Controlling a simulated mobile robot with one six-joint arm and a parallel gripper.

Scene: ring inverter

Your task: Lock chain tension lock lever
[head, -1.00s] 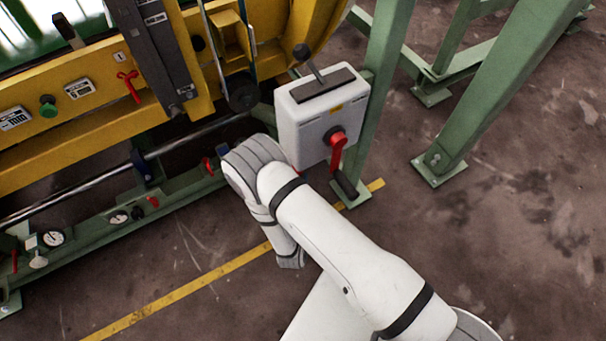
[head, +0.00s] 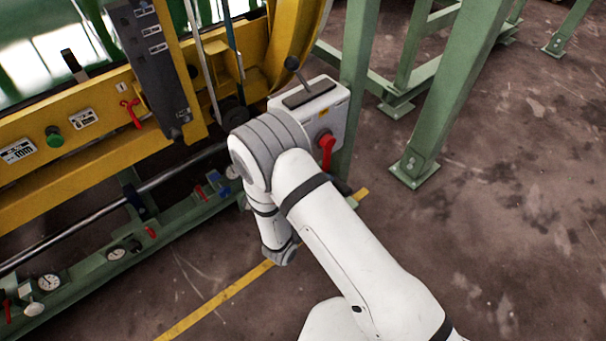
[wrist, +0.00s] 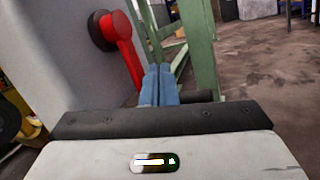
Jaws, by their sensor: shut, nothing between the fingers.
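Which part is the chain tension lock lever is not labelled legibly. A red lever (head: 327,150) hangs from a dark round hub on the front of a white box (head: 337,115). In the wrist view the same red lever (wrist: 122,45) slants down at the left. My gripper (wrist: 160,85) shows there as two blue fingers pressed together, empty, just right of the lever's lower end in the picture. I cannot tell whether they touch it. The head view does not show the fingers clearly. A black-knobbed lever (head: 293,64) stands on top of the box.
The yellow machine frame (head: 60,170) carries another red handle (head: 131,110) and a green knob (head: 54,138). A green rail (head: 90,262) with gauges runs below. Green posts (head: 440,90) stand behind and right of the box. The floor at the right is open.

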